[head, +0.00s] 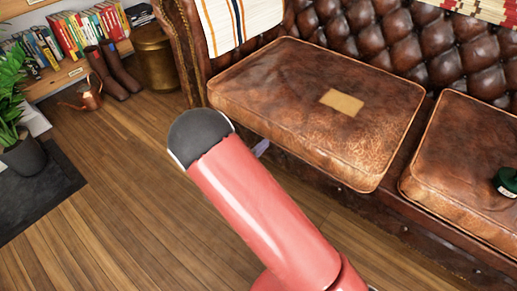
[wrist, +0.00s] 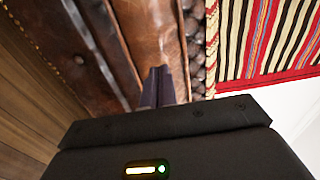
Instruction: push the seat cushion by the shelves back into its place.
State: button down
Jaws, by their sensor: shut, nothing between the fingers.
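The seat cushion by the shelves (head: 290,85) is brown leather with a tan patch on top. My gripper (head: 262,148) is mostly hidden behind my red arm in the head view; a small piece shows low by the cushion's front side. In the wrist view my gripper (wrist: 160,72) has its dark fingers together, with nothing between them. The fingertips point toward brown leather, which looks like the cushion (wrist: 150,28). I cannot tell whether they touch it.
The neighbouring seat cushion (head: 465,165) carries a green object (head: 507,182). The tufted backrest (head: 370,35) stands behind. Bookshelves (head: 65,45), boots (head: 112,70), a copper watering can (head: 88,95), a brass drum (head: 155,55) and a potted plant (head: 20,140) are left. Wooden floor in front is clear.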

aim_at(275, 134)
jog(key=shift+x, duration=1.3)
jog(key=shift+w+d, duration=0.2)
jog(key=shift+w+d+p, duration=0.2)
jog(key=shift+w+p, duration=0.1)
jog(key=shift+w+d, duration=0.15)
jog(key=shift+w, duration=0.05)
jog(key=shift+s, duration=0.1)
jog(key=shift+p+v, duration=0.75)
jog(key=shift+v, duration=0.7)
jog(key=shift+s, duration=0.15)
